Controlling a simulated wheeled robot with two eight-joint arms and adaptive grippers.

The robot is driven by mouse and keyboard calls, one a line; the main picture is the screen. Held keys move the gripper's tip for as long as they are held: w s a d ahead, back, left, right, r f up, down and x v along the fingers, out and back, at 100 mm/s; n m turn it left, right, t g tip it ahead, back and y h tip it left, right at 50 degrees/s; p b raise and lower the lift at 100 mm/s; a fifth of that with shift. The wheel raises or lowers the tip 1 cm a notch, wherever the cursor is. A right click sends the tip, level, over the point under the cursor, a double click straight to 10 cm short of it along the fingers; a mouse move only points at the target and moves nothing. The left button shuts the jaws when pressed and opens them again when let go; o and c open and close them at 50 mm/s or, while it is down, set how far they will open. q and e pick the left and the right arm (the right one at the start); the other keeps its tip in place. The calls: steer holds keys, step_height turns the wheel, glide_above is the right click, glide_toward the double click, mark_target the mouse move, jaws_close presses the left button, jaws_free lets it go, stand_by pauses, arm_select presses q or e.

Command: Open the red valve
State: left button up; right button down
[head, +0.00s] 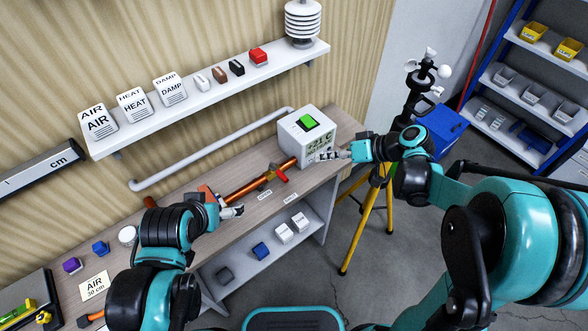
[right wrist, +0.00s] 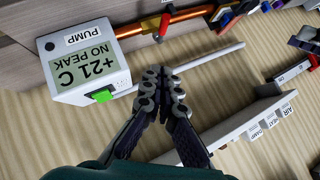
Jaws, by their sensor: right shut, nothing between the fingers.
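The red valve handle (head: 280,174) sits on a copper pipe (head: 246,187) along the workbench, just left of the white pump box (head: 296,137). It lies across the pipe's line. It also shows at the top of the right wrist view (right wrist: 163,24). My right gripper (head: 322,156) is at the box's front right corner in the head view, apart from the valve. In the right wrist view its fingertips (right wrist: 153,76) are together and empty. My left gripper (head: 237,212) is by the pipe's left part at the bench's front edge; its opening is unclear.
The pump box has a green button (head: 308,121); its display (right wrist: 80,68) reads +21 C NO PEAK. A wall shelf (head: 205,97) holds labelled cards and small blocks. A yellow-legged tripod (head: 363,228) stands right of the bench. A lower shelf (head: 303,248) holds several small blocks.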

steer(key=b, duration=0.3)
glide_toward(281, 172)
steer(key=w+a, duration=0.2)
steer(key=w, duration=0.1)
arm_select(q)
step_height(281, 172, down, 4)
steer(key=shift+f+b, duration=0.1)
steer(key=shift+b, duration=0.55)
arm_select(e)
steer(key=a+f, duration=0.1)
steer(key=s+a+f, duration=0.1)
steer(key=f, duration=0.1)
steer(key=shift+f, duration=0.25)
arm_select(q)
steer(key=shift+d, duration=0.15)
arm_select(e)
steer(key=shift+a, duration=0.15)
